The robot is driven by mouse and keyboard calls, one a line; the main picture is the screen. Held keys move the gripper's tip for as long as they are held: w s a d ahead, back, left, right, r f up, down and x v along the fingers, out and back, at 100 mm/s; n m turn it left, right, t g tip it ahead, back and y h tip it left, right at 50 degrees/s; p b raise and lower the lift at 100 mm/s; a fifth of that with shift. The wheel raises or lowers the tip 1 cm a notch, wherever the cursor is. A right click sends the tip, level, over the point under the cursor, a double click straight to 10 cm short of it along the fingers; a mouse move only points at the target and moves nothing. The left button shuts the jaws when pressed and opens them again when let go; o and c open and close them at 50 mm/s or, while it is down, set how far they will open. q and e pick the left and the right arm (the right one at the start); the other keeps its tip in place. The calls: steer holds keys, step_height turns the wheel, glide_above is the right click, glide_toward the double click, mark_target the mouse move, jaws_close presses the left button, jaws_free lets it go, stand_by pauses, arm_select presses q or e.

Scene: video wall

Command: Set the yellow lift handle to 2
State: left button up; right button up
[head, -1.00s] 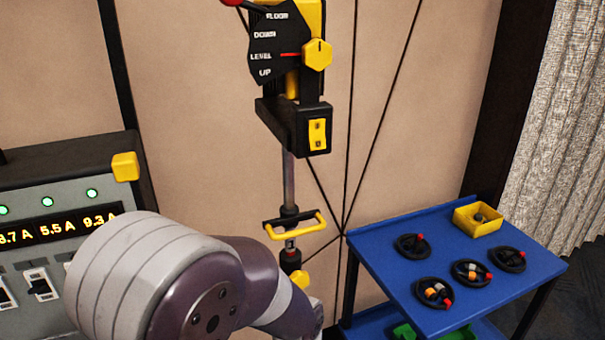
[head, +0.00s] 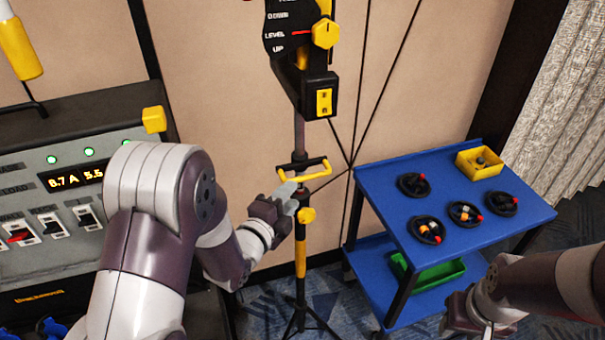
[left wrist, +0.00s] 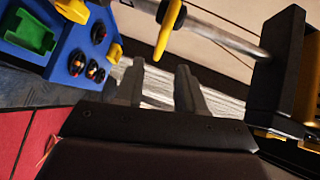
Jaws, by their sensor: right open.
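The yellow lift handle (head: 318,174) is a bracket-shaped bar on the upright pole of a stand, at the middle of the head view. My left gripper (head: 291,188) is just below and left of it. In the left wrist view the handle (left wrist: 169,30) shows as a yellow bar beyond my fingertips (left wrist: 158,75). The fingers are apart with nothing between them, and I see no contact with the handle. No number scale is readable near the handle. My right gripper (head: 468,318) is low at the right, open, its fingers partly cut off by the frame.
Above the handle is a black label plate (head: 290,38) with a yellow knob (head: 326,34). A blue cart (head: 375,190) with several black wheels and a yellow bin (head: 480,163) stands right. A grey control console (head: 60,215) stands left, behind my left arm.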

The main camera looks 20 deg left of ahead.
mark_target(305, 180)
arm_select(q)
steer(key=p+x, duration=0.2)
steer(key=x, duration=0.5)
steer(key=shift+w, duration=0.35)
steer(key=shift+w+d+f, duration=0.15)
steer(key=shift+w+d, duration=0.05)
steer(key=shift+w, duration=0.5)
jaws_close()
